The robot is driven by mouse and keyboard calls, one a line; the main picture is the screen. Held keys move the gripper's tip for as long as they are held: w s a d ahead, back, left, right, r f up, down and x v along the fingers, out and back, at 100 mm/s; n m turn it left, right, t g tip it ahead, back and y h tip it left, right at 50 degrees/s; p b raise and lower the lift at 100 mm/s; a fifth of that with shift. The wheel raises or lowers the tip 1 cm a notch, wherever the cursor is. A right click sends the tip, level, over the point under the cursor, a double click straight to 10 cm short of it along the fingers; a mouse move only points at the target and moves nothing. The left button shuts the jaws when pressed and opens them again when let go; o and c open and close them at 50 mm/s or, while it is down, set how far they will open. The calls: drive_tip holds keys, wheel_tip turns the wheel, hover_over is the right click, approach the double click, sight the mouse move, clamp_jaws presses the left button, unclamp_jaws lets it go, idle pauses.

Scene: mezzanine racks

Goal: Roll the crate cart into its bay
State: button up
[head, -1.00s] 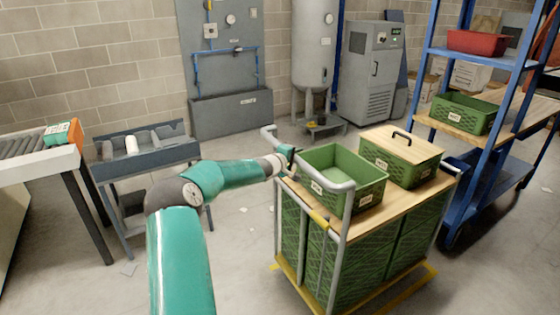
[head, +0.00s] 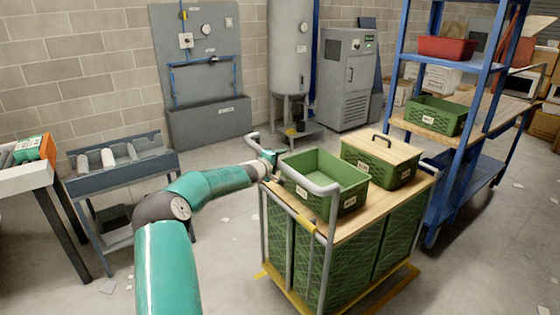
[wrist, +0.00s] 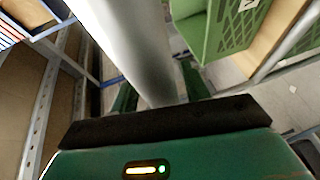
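The crate cart (head: 378,204) stands right of centre in the head view, with a wooden top, green crate sides and a yellow base frame. An open green crate (head: 352,198) and a lidded green crate (head: 395,177) sit on top. Its grey tube handle (head: 322,187) is at the near left end. My gripper (head: 269,157) is at the handle's far corner. In the wrist view, the handle tube (wrist: 145,50) runs between my green fingers, which look closed around it; exact contact is partly hidden. I cannot make out a marked bay.
A blue rack (head: 447,165) with a red bin (head: 447,47) and a green crate (head: 436,116) stands close to the cart's right. A grey cabinet (head: 345,80) and tank (head: 290,45) stand behind. A grey roller bench (head: 125,166) is at left. Floor between is mostly clear, with paper scraps.

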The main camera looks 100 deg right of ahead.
drive_tip(key=v, duration=1.3)
drive_tip(key=shift+w+a, duration=0.25)
drive_tip(key=shift+a, duration=0.1)
drive_tip(key=shift+w, duration=0.1)
drive_tip(key=w+a+r+t+y, duration=0.1)
drive_tip(key=w+a+r+t, duration=0.1)
drive_tip(key=w+a, duration=0.6)
drive_tip(key=w+a+r+m+t, duration=0.1)
drive_tip(key=w+a+t, duration=0.3)
drive_tip(key=w, duration=0.8)
drive_tip(key=w+a+r+t+y, duration=0.1)
drive_tip(key=w+a+r, duration=0.1)
drive_tip(key=w+a, duration=0.7)
drive_tip(key=w+a+r+n+t+y, duration=0.1)
drive_tip(key=w+a+t, duration=0.1)
drive_tip(key=w+a, duration=0.55)
drive_tip(key=w+a+n+t+y, duration=0.1)
drive_tip(key=w+a+t+y, duration=0.3)
drive_tip(key=a, duration=0.6)
drive_tip(key=s+a+n+t+y, duration=0.1)
drive_tip(key=a+n+y, duration=0.4)
drive_tip(key=a, duration=2.9)
drive_tip(key=n+t, duration=0.1)
drive_tip(key=n, duration=0.1)
drive_tip(key=shift+a+r+n+t, duration=0.2)
drive_tip(key=shift+r+n+t, duration=0.1)
drive_tip(key=shift+n+t, duration=0.1)
